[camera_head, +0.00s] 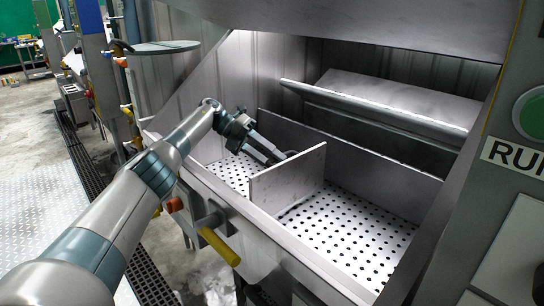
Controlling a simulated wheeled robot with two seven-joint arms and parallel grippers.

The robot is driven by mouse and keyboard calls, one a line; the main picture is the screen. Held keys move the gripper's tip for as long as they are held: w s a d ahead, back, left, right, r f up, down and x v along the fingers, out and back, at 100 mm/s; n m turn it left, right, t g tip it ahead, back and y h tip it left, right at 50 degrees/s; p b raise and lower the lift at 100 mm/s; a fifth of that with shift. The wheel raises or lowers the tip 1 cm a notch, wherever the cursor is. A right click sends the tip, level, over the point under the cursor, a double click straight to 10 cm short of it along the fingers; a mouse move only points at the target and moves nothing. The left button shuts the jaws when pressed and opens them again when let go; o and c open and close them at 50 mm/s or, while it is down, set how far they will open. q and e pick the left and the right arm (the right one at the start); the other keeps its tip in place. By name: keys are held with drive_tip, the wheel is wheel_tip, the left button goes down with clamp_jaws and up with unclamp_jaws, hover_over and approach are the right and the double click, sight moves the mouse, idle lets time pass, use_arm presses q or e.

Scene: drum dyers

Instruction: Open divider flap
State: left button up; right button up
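The divider flap (287,181) is a flat grey metal plate standing upright across the metal trough, between two compartments with perforated floors. My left gripper (278,156) reaches into the left compartment, on the left side of the flap and close to its top edge. The fingertips are dark and small and partly merge with the flap's edge, so I cannot tell whether they touch it or are open. My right gripper is not in view.
The right perforated floor (351,232) is bare. A slanted metal panel (385,105) hangs above the trough's back. A yellow-handled lever (219,246) sticks out at the front. A panel with a green button (534,114) stands at the right.

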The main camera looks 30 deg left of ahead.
use_arm(q)
drive_tip(key=shift+r, duration=0.15)
drive_tip(key=shift+a+r, duration=0.1)
drive_tip(key=shift+r, duration=0.05)
